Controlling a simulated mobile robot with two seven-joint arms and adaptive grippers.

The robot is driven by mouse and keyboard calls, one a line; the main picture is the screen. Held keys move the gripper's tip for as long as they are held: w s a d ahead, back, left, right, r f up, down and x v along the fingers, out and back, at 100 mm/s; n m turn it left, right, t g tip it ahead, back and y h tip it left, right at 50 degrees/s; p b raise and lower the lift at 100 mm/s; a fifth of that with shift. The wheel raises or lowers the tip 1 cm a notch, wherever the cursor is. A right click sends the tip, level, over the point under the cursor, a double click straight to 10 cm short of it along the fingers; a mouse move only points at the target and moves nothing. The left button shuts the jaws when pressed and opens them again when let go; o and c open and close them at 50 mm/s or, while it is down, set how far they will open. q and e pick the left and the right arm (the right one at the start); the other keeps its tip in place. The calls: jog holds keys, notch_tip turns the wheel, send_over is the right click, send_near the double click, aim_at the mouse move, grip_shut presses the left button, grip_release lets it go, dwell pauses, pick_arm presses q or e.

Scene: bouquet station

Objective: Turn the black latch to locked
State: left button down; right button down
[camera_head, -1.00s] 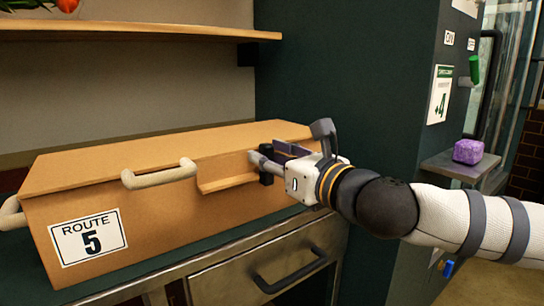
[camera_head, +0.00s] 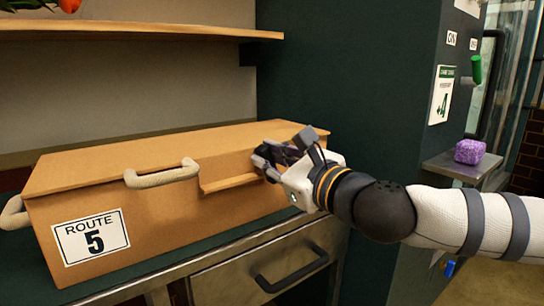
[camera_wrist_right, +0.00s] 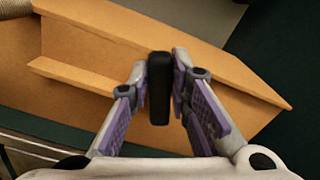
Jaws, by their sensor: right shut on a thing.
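The black latch (camera_wrist_right: 160,88) is a short dark bar on the front of the tan box (camera_head: 150,213). In the right wrist view it stands between the two purple-lined fingers of my right gripper (camera_wrist_right: 161,92), which is shut on it. In the head view the right gripper (camera_head: 268,160) is at the box's front right, and its fingers mostly hide the latch. The box lid is down. My left gripper is not in view.
A wooden shelf (camera_head: 140,32) hangs above. A purple block (camera_head: 470,151) sits on a ledge at right.

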jog(key=shift+s+a+f+n, duration=0.1)
jog(key=shift+s+a+n, duration=0.05)
jog(key=shift+n, duration=1.05)
jog(key=c, duration=1.5)
grip_release()
jog(key=v, duration=1.2)
